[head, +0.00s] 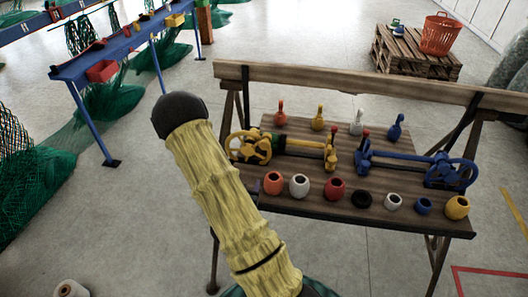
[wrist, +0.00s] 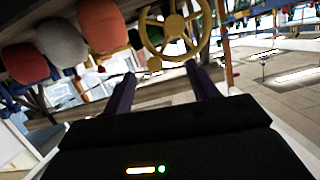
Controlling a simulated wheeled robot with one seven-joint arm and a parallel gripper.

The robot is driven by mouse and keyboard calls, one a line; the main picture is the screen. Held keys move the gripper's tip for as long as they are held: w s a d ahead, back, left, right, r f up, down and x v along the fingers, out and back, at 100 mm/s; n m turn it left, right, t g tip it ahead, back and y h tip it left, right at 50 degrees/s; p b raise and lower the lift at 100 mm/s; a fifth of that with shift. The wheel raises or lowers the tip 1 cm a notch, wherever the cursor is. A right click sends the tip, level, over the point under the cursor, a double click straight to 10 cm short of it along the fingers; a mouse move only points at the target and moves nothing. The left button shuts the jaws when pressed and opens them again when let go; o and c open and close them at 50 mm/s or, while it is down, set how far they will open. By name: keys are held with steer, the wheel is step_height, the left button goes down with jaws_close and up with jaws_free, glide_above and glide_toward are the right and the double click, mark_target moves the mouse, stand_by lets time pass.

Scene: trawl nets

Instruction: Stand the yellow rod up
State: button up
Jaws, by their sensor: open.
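A yellow mechanism with a spoked yellow wheel (head: 250,147) is on the left of the wooden bench. A thin yellow rod (head: 300,143) runs from it to the right, lying about level, towards a yellow post with a red-topped part. The wheel also shows in the wrist view (wrist: 174,36), beyond the fingertips; I cannot make out the rod there. My gripper (wrist: 163,83) is open, its two dark fingers apart with nothing between them. In the head view, my yellow-sleeved arm hides most of it; a small purple piece shows by the bench's left front edge.
A blue mechanism (head: 415,162) lies right of the yellow one. Several round pots, including a white one (head: 299,186), line the bench front. Bottle-like pieces, including a blue one (head: 396,127), stand behind. A raised wooden beam (head: 350,83) crosses the bench's back.

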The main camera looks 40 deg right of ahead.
steer(key=s+t+h, duration=0.1)
steer(key=s+d+h, duration=0.1)
steer(key=h, duration=0.1)
steer(key=shift+s+d+n+t+b, duration=0.2)
steer(key=shift+d+n+t+b, duration=0.05)
steer(key=shift+n+t+b, duration=0.15)
steer(key=b+x, duration=0.2)
steer(key=b, duration=0.1)
steer(key=b+x, duration=0.3)
steer(key=b, duration=0.1)
steer(key=shift+w+a+f, duration=0.1)
steer(key=shift+f, duration=0.1)
steer(key=b, duration=0.4)
steer(key=shift+w+d, duration=0.2)
steer(key=shift+d, duration=0.2)
